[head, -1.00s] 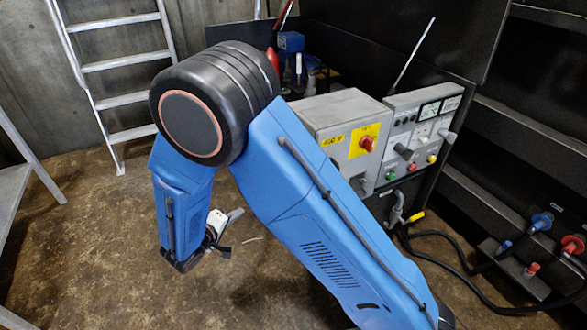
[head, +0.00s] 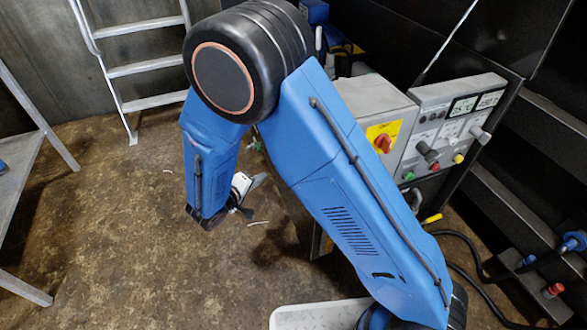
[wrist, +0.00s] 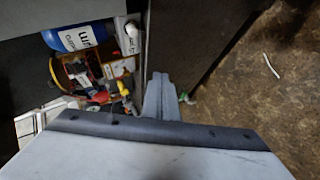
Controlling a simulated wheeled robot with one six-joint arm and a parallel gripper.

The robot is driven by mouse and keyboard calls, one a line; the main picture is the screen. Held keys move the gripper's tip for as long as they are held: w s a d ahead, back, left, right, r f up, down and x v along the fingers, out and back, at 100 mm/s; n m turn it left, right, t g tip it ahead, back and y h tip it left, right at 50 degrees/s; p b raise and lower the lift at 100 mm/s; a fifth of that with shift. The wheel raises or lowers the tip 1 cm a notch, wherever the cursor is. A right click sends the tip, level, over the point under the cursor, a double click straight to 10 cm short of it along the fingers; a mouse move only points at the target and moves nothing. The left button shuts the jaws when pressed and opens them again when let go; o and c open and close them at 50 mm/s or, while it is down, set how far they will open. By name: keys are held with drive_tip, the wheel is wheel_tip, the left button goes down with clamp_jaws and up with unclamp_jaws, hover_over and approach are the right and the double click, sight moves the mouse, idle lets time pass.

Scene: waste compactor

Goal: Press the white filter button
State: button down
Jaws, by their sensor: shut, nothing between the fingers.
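The grey control panel (head: 455,125) is at the right of the head view. It carries a green button (head: 408,176), a red button (head: 435,167), a yellow button (head: 458,158), dark and grey knobs and small gauges. I cannot pick out a white filter button on it. My gripper (head: 257,181) is left of the panel and apart from it, low over the floor, partly hidden by my wrist. In the wrist view my gripper (wrist: 160,97) is shut and empty, and the panel's face does not show.
A grey box with a red switch on a yellow plate (head: 382,139) adjoins the panel. The wrist view shows a blue-and-white container (wrist: 75,38) and clutter beside a dark wall. A ladder (head: 140,60) stands at the back left. The brown floor (head: 110,220) is mostly clear.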

drive_tip(key=w+d, duration=0.2)
drive_tip(key=d, duration=0.5)
drive_tip(key=shift+d, duration=0.35)
drive_tip(key=shift+w+d, duration=0.3)
drive_tip(key=shift+d, duration=0.55)
idle(2.6)
drive_tip(key=shift+a, duration=0.15)
drive_tip(key=shift+s+a, duration=0.25)
drive_tip(key=shift+a, duration=0.45)
drive_tip(key=shift+a, duration=0.1)
drive_tip(key=a, duration=0.2)
drive_tip(key=s+a, duration=0.1)
drive_tip(key=a, duration=0.1)
drive_tip(key=shift+s+a, duration=0.2)
drive_tip(key=shift+a, duration=0.1)
idle(0.4)
idle(0.6)
